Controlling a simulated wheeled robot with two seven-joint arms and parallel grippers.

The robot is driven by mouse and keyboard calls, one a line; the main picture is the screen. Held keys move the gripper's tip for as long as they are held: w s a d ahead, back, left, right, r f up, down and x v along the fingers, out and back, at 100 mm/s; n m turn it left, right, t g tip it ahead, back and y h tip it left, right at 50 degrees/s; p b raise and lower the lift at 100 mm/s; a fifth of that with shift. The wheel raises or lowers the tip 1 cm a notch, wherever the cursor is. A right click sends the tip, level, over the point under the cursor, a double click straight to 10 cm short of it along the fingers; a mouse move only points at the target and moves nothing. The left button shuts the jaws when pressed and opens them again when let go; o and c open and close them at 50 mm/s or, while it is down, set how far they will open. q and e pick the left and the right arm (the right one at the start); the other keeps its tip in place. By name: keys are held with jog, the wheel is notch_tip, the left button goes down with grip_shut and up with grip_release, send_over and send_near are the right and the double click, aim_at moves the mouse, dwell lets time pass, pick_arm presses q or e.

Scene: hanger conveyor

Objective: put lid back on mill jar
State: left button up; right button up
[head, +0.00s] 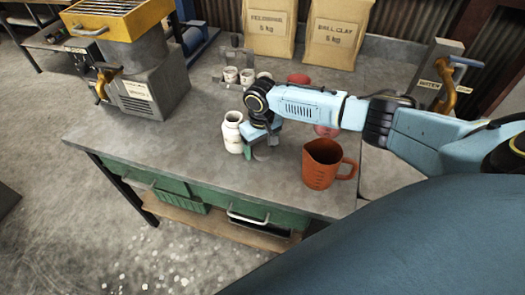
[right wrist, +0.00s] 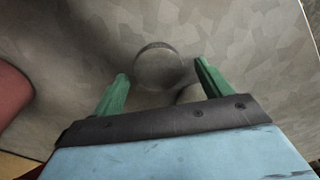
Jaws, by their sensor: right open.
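A white mill jar (head: 233,134) with a small label stands upright on the grey bench, just left of my right gripper in the head view. My right gripper (head: 262,143) points down beside it, with its jaws apart. In the right wrist view, a round grey disc, which looks like the lid (right wrist: 158,68), lies just beyond and between the two green fingertips (right wrist: 162,80), not gripped. In the head view it shows only dimly under the gripper. Part of another rounded shape (right wrist: 189,93) shows near the right finger, and I cannot tell what it is. My left gripper is out of view.
An orange-red jug (head: 320,168) stands right of the gripper, near the front edge. Small white cups (head: 230,75), a red object (head: 298,79) and two paper bags (head: 337,38) are behind. A yellow-topped machine (head: 150,85) stands at left. The front-left bench is clear.

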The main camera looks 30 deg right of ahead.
aim_at(261, 149)
dwell(0.3)
jog(key=c, duration=1.1)
jog(key=shift+o, duration=0.2)
notch_tip(261, 149, up, 10)
jog(key=p, duration=0.1)
